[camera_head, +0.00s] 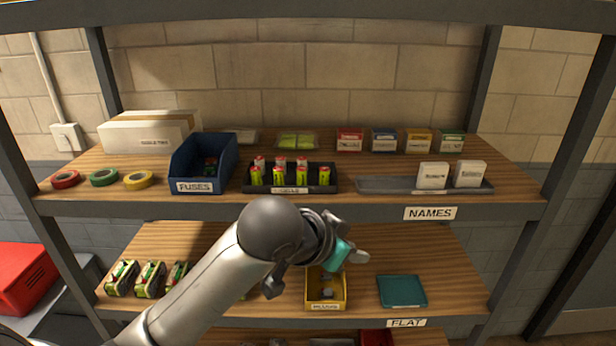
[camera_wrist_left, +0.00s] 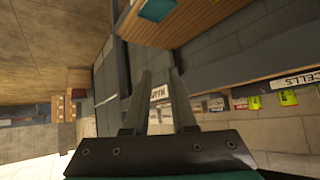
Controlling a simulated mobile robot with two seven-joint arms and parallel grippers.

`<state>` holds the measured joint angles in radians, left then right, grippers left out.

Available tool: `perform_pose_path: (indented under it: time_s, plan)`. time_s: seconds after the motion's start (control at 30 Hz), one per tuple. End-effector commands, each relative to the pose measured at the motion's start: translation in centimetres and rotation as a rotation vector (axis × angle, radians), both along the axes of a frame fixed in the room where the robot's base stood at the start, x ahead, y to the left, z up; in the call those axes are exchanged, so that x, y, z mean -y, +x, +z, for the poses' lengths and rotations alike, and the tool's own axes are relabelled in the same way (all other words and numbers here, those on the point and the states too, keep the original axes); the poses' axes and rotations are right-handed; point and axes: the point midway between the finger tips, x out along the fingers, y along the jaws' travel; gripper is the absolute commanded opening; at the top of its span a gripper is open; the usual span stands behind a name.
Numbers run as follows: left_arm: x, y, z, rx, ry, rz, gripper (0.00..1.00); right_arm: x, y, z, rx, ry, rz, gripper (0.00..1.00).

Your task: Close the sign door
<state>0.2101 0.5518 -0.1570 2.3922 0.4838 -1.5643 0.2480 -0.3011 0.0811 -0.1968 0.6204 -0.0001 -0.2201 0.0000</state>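I cannot make out a sign door in either view. My left arm comes in from the lower left in the head view, and its gripper (camera_head: 350,238) is in front of the gap between the upper and lower shelves. In the left wrist view the two fingers of this gripper (camera_wrist_left: 160,74) stand apart with nothing held between them. Part of the NAMES label (camera_wrist_left: 158,92) shows beyond the fingers, and it is also on the upper shelf edge in the head view (camera_head: 430,213). My right gripper is in neither view.
The upper shelf (camera_head: 300,208) bears a blue FUSES bin (camera_head: 204,165), a black battery tray (camera_head: 290,189) and a grey tray (camera_head: 400,186) with white boxes. The lower shelf has a yellow bin (camera_head: 326,290) and a teal mat (camera_head: 402,291). A red box (camera_head: 25,275) stands left.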

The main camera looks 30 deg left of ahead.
Motion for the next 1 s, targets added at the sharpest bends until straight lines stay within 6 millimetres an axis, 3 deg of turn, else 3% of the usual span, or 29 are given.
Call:
perform_pose_path:
  time_s: [0.03,0.2,0.47,0.77,1.0]
  plan:
    - [-0.5,1.0,2.6,0.045,0.008,-0.004,0.25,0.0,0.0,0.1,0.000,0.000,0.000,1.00]
    - [-1.6,2.9,10.0,0.156,0.009,-0.013,0.25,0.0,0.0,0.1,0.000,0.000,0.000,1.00]
    - [-3.9,3.2,21.4,0.314,0.000,0.006,0.25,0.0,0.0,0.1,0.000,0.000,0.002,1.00]
    - [-7.2,-1.0,33.9,0.489,-0.044,0.067,0.25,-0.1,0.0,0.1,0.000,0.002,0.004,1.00]
    - [-9.8,-7.2,41.9,0.623,-0.114,0.128,0.25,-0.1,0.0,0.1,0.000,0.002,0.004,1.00]
